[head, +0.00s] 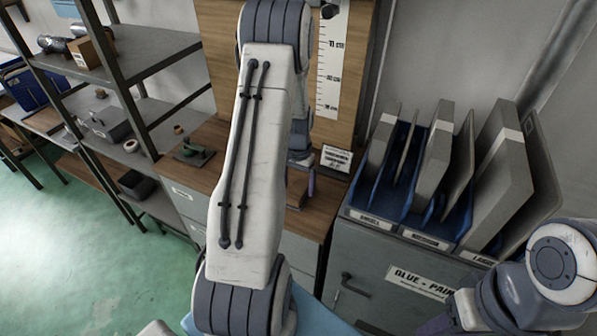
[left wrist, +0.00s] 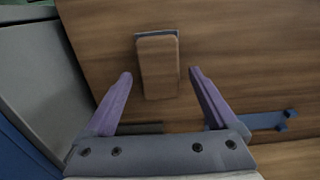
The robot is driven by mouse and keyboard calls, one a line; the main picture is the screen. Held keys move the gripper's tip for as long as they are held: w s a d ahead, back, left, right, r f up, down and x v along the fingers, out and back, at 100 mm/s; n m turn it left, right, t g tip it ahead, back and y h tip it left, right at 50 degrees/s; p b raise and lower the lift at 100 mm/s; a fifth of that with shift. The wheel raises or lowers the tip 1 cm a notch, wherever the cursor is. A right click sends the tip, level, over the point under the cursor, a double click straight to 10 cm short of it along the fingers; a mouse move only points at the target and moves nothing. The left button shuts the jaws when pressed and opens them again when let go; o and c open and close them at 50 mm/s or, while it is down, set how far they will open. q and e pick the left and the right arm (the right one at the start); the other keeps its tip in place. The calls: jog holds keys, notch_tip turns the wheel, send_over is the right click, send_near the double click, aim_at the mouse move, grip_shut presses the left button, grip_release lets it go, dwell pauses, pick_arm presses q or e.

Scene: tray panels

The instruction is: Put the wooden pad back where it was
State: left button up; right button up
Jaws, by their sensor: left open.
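My left gripper (left wrist: 160,73) has two purple fingers, open, one on each side of the pad with a gap to both. In the head view one purple finger (head: 311,183) shows beyond my arm, which hides most of the gripper and the pad.
A wooden board with a ruler (head: 330,60) stands behind the wooden bench (head: 213,155). A grey cabinet (head: 375,275) with a blue rack (head: 375,195) of grey panels stands to the right. Metal shelves (head: 150,50) are at left.

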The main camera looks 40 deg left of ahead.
aim_at(299, 188)
pick_arm(q)
notch_tip(299, 188, up, 10)
jog(key=b, duration=0.2)
jog(key=shift+r, duration=0.2)
dwell(0.4)
